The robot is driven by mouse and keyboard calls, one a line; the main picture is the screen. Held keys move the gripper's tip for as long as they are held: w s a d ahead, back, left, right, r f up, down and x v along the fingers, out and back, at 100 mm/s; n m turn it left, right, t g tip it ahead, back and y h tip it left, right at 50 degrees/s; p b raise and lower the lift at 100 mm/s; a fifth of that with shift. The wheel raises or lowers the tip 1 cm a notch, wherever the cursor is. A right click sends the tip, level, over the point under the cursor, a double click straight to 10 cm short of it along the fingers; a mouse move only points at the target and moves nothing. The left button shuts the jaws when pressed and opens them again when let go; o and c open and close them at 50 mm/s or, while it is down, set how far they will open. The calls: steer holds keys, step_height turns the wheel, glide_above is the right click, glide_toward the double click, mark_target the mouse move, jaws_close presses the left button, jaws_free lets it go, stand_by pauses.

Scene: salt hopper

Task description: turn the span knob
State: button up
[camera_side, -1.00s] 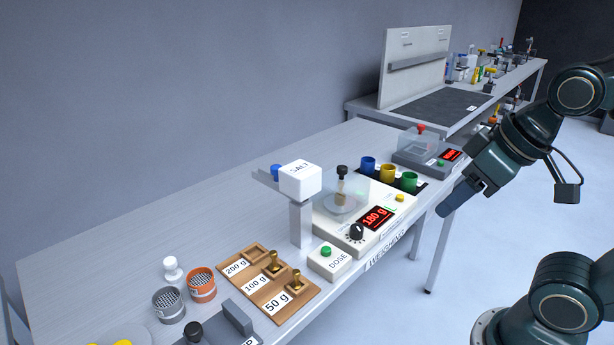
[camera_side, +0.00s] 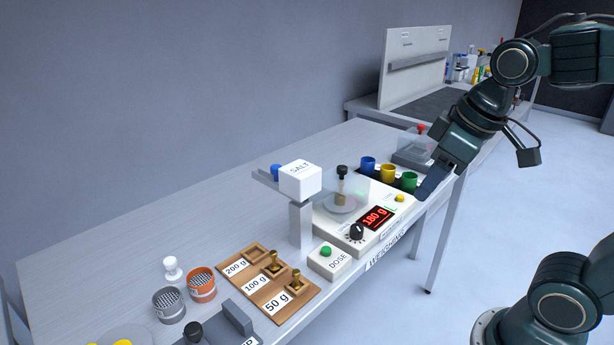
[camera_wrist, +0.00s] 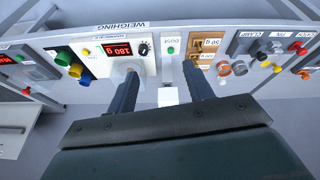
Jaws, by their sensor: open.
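A black dial knob (camera_side: 356,231) with tick marks around it sits on the front of the white weighing scale (camera_side: 336,229), left of the red display (camera_side: 376,218) reading 180 g. I take it for the span knob; no label on it is readable. It also shows in the wrist view (camera_wrist: 143,48), beyond my fingertips. A weight with a black top stands on the scale's pan inside a clear cover. My gripper (camera_side: 425,190) is open and empty, in the air near the bench's front edge, right of the knob. Its parted fingers show in the wrist view (camera_wrist: 160,71).
The salt hopper (camera_side: 300,180) stands on a post left of the scale, above the DOSE box (camera_side: 329,262) with its green button. Blue, yellow and green cups (camera_side: 388,173) stand behind the scale's right end. A wooden weight tray (camera_side: 264,284) lies to the left.

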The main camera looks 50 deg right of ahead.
steer(key=w+d+f+n+g, duration=0.2)
steer(key=w+d+n, duration=0.1)
steer(key=w, duration=0.6)
steer(key=n+g, duration=0.2)
steer(key=n, duration=0.2)
glide_above(357, 227)
step_height(357, 227, down, 7)
steer(key=shift+f, duration=0.2)
step_height(357, 227, down, 14)
steer(key=shift+r, duration=0.2)
steer(key=c, duration=1)
